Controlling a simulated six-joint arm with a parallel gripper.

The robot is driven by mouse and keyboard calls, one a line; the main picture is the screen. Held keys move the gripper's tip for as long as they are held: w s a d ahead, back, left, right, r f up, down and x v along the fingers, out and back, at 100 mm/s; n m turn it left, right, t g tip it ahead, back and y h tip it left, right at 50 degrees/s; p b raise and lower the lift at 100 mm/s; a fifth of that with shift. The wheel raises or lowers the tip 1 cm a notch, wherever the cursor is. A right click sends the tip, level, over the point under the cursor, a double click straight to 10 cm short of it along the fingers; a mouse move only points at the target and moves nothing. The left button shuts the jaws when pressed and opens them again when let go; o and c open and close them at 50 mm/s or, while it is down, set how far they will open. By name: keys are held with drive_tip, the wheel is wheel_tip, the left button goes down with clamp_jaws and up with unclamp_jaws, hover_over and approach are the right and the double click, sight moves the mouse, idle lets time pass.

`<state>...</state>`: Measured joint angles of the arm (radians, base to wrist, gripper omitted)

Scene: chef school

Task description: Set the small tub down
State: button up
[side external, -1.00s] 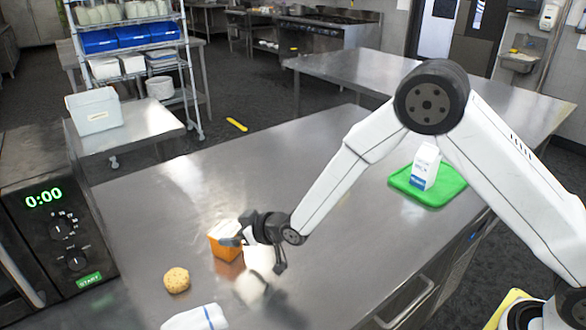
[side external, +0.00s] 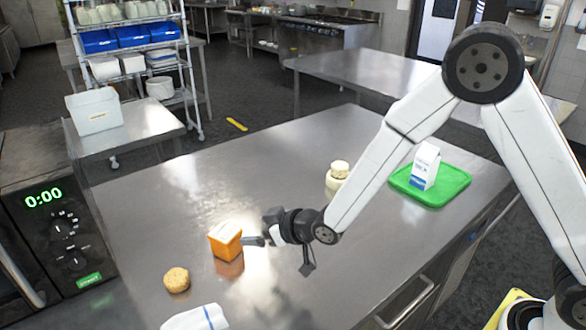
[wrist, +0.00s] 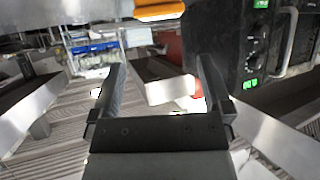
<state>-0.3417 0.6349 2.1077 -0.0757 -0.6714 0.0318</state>
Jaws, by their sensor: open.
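The small orange tub (side external: 225,240) sits upright on the steel counter (side external: 170,205), left of centre in the side view. My gripper (side external: 277,256) is just to its right, low over the counter. Its fingers are apart and the tub is outside them, with a small gap to the nearer finger. In the wrist view my gripper (wrist: 160,68) is open with nothing held between the fingers. An orange shape (wrist: 158,10) is cut off at the top edge there; I cannot tell if it is the tub.
A round tan bun (side external: 176,280) and a white cloth (side external: 197,318) lie near the tub. A pale jar (side external: 334,184) stands behind my forearm. A milk carton (side external: 425,167) is on a green tray (side external: 445,194). A microwave (side external: 60,235) is at left.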

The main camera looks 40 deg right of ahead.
drive_tip(key=shift+d, duration=0.1)
idle(0.3)
drive_tip(key=s+d+r+m+g+h, duration=0.1)
drive_tip(key=s+d+g, duration=0.3)
drive_tip(key=s+d, duration=0.5)
drive_tip(key=s+d+r+m+g+h, duration=0.1)
drive_tip(key=s+d+m+g+h, duration=0.2)
drive_tip(key=s+d, duration=0.6)
drive_tip(key=s+g, duration=0.1)
drive_tip(key=s, duration=0.2)
drive_tip(key=shift+r+m+g+h, duration=0.25)
drive_tip(key=shift+m+g+h, duration=0.05)
drive_tip(key=shift+h, duration=0.1)
